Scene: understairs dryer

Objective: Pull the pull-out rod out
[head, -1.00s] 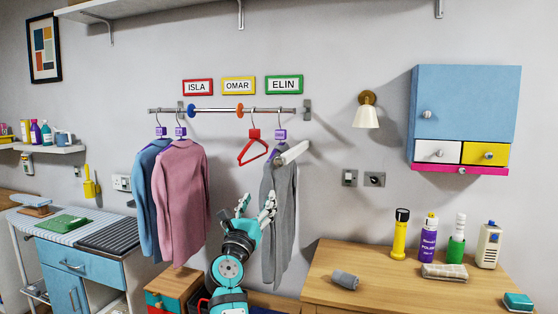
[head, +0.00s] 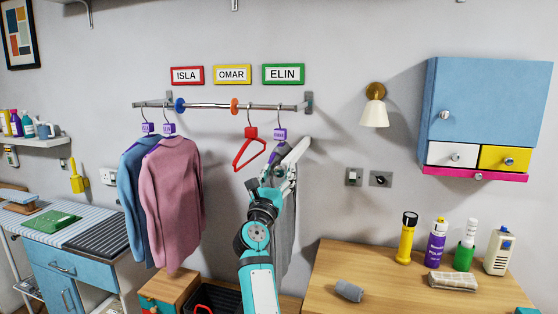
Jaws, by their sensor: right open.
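The pull-out rod (head: 298,151) appears as a pale, thick bar slanting out from the wall below the right end of the hanging rail. My right gripper (head: 279,172) is open, with its fingers at the near, lower end of this bar. The fingers overlap the bar's end in the picture, so I cannot tell whether they touch it. A grey sweater (head: 286,228) hangs behind my right arm and is mostly hidden by it. My left gripper is not in view.
The hanging rail (head: 207,106) carries blue and pink sweaters (head: 170,200) at left and an empty red hanger (head: 249,150) close left of my gripper. A wooden counter (head: 385,290) with bottles stands at right. The wall right of the bar is free up to the lamp (head: 374,108).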

